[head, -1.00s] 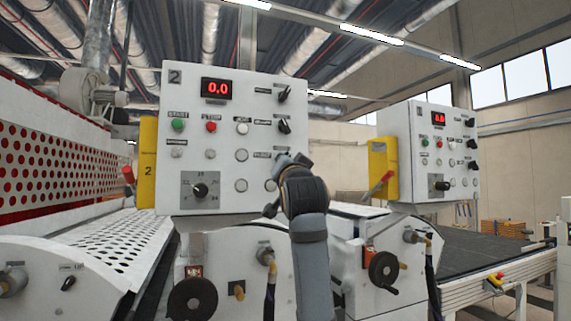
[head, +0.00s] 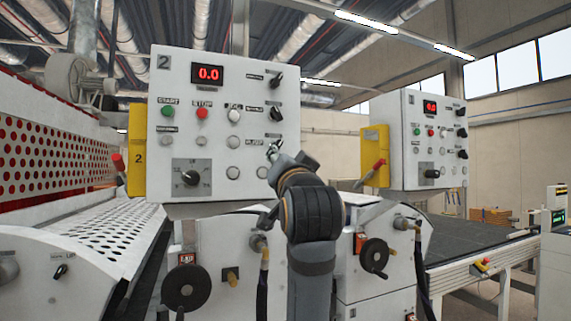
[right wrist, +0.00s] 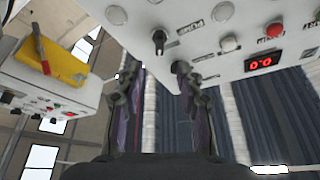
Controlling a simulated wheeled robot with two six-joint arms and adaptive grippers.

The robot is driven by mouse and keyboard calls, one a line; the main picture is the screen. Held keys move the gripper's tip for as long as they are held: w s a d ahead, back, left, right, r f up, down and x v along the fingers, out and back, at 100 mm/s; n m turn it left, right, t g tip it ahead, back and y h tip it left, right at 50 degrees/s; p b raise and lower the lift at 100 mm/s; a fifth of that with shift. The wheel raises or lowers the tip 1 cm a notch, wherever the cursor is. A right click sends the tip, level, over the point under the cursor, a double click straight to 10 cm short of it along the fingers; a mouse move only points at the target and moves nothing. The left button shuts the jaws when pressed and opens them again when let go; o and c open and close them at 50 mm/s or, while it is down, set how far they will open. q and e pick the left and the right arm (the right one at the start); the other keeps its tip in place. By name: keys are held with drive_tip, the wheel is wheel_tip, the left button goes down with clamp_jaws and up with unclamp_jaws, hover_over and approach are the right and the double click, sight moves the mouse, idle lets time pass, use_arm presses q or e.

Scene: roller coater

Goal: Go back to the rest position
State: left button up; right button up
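The white control panel 2 (head: 215,80) stands left of centre in the head view, its red display (head: 208,74) reading 0.0. It carries a green start button (head: 167,111), a red stop button (head: 201,113) and black selector knobs (head: 277,81). My right gripper (head: 273,152) is in front of the panel's lower right edge, covering part of it. In the right wrist view my right gripper (right wrist: 158,75) has its two fingers apart with nothing between them. The panel shows there upside down, close to the fingertips; contact is unclear. My left gripper is out of view.
A second control panel (head: 425,140) stands to the right, with a yellow box (head: 376,157) with a red lever at its side. Another yellow box (head: 137,150) is beside panel 2. Handwheels (head: 184,288) and a perforated guard (head: 110,235) are below. A dark conveyor (head: 470,243) runs right.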

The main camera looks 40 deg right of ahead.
drive_tip(key=v, duration=0.3)
drive_tip(key=shift+w, duration=0.1)
idle(0.3)
